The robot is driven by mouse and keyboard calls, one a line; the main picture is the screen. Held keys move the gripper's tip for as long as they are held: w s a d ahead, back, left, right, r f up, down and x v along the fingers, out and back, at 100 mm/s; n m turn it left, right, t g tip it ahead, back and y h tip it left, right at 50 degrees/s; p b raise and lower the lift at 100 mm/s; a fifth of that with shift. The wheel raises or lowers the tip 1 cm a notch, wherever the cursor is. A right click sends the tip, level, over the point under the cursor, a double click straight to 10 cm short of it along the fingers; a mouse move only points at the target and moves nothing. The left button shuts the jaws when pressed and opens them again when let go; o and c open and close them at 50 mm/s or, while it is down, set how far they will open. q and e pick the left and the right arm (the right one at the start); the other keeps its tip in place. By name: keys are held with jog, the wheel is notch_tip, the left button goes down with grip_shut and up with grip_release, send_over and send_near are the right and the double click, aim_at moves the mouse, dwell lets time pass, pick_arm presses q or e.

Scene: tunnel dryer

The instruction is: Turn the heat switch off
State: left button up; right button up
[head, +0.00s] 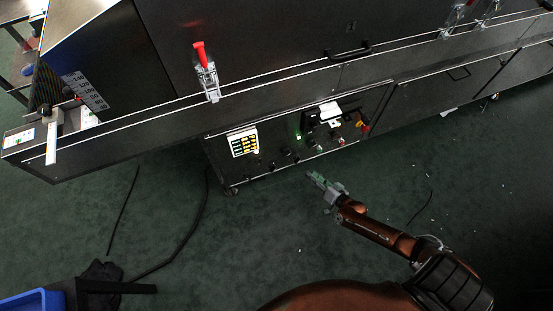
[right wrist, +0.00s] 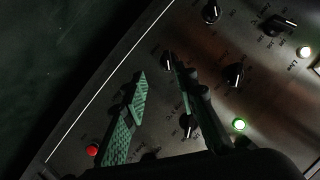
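The dryer's control panel (head: 285,155) is on the front of the dark machine in the head view. In the right wrist view, black rotary switches show at the upper middle (right wrist: 210,12), upper right (right wrist: 278,25), right of the fingers (right wrist: 235,75), and near the right fingertip (right wrist: 167,62). Their labels are too small to read, so I cannot tell which is the heat switch. My right gripper (head: 316,178) is in front of the panel's lower edge. My left gripper is not in view.
A red button (right wrist: 93,150) is at lower left. A white-and-yellow keypad (head: 243,142) sits on the panel's left. A red-handled clamp (head: 205,70) stands above. Cables lie on the green floor.

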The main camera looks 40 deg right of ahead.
aim_at(297, 160)
pick_arm(q)
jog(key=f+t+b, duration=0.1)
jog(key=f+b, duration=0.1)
jog(key=b, duration=0.1)
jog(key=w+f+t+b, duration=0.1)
jog(key=b, duration=0.1)
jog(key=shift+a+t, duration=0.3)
pick_arm(e)
jog(key=w+f+m, duration=0.1)
jog(key=w+f, duration=0.1)
jog(key=w, duration=0.8)
jog(key=shift+w+a+t, duration=0.2)
jog(key=shift+a+t, duration=0.05)
jog(key=shift+t, duration=0.05)
jog(key=shift+f, duration=0.1)
grip_shut()
